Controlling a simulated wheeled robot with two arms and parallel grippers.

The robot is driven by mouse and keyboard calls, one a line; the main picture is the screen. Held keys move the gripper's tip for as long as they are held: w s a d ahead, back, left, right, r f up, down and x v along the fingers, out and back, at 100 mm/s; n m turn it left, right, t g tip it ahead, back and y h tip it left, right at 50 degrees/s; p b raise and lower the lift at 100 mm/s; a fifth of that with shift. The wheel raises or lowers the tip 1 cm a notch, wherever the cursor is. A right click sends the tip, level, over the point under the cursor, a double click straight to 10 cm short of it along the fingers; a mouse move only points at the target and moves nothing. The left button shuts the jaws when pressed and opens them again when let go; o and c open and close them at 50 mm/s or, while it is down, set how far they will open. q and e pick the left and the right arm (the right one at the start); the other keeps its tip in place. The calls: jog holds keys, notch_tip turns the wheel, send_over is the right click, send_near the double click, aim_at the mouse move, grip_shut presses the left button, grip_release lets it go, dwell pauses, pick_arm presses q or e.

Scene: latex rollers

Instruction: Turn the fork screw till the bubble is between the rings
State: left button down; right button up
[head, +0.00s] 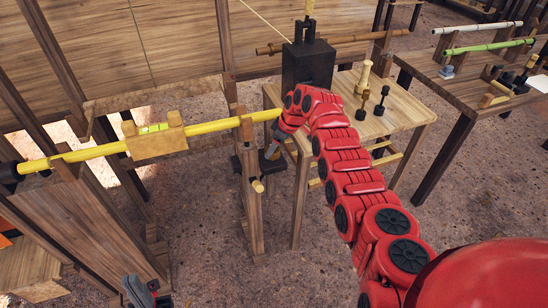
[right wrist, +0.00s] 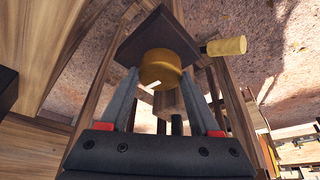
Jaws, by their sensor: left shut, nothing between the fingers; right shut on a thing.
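The spirit level (head: 155,143), a wooden block with a yellow-green vial (head: 155,128), sits on the yellow pole (head: 210,126). The bubble and rings are too small to read. The pole's right part rests on a wooden fork post (head: 250,205). My right gripper (head: 272,152) is beside the post's top, below the pole. In the right wrist view its fingers (right wrist: 163,90) are shut on a round brass-coloured knob (right wrist: 160,66), which I take as the fork screw, under a dark square plate (right wrist: 158,38). My left gripper (head: 138,290) is shut and empty at the bottom edge.
A yellow peg (head: 258,186) sticks out of the post, also seen in the right wrist view (right wrist: 226,46). A small table (head: 400,112) with a dark block (head: 307,65) and several spindles stands behind my right arm. Another bench (head: 470,90) is at right.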

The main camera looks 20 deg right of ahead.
jog(key=shift+f+b, duration=0.1)
jog(key=shift+b, duration=0.3)
jog(key=o, duration=1.1)
jog(key=shift+d+r, duration=0.1)
jog(key=shift+r, duration=0.4)
jog(key=b+v, duration=0.1)
jog(key=v, duration=1.5)
jog(key=shift+r, duration=0.25)
jog(key=shift+d, duration=0.1)
